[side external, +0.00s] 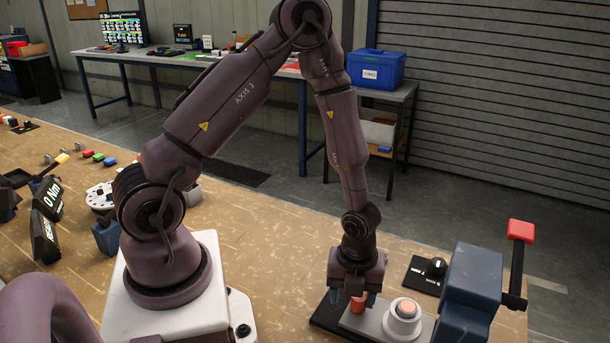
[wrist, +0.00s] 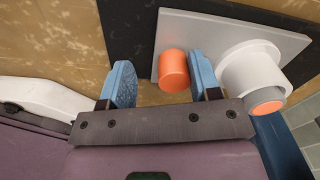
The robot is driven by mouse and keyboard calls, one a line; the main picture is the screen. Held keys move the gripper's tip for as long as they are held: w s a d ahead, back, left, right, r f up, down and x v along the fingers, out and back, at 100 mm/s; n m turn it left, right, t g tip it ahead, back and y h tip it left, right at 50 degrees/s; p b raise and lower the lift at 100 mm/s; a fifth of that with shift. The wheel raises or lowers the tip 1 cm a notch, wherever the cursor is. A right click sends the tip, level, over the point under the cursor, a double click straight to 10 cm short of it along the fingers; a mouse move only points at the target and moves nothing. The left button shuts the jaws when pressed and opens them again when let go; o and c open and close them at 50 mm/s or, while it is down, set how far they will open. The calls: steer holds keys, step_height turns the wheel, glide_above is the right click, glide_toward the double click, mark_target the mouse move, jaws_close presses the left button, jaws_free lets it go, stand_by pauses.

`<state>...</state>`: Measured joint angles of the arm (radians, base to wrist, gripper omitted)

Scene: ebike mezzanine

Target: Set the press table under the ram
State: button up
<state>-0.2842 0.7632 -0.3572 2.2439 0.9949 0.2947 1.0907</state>
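The press has a dark blue body (side external: 472,290) with a red-knobbed lever (side external: 517,255) at the lower right. Its grey press table (side external: 365,322) lies on a dark base plate and also shows in the wrist view (wrist: 225,32). On the table are an orange knob (side external: 357,304), also in the wrist view (wrist: 173,71), and a white round holder (side external: 402,322) with an orange-topped piece in it. My gripper (side external: 352,297) points down over the knob. In the wrist view its blue fingers (wrist: 163,85) are apart, with the knob between their lines, closer to the right finger. The ram is not clearly visible.
Several small parts and displays (side external: 46,215) stand on the bench at left. The wooden bench top (side external: 285,235) between them and the press is largely clear.

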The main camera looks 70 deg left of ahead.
steer(key=shift+s+a+r, duration=0.55)
steer(key=shift+s+a, duration=0.15)
steer(key=s+a+r+n, duration=0.1)
steer(key=s+r+n, duration=0.2)
steer(key=r+n, duration=0.8)
steer(key=s+a+r+n+t+y, duration=0.1)
steer(key=s+a+r+n, duration=0.1)
steer(key=r+n, duration=0.8)
steer(key=shift+s+a+r+n+y, duration=0.3)
steer(key=shift+s+r+n, duration=0.1)
steer(key=shift+s+r, duration=0.35)
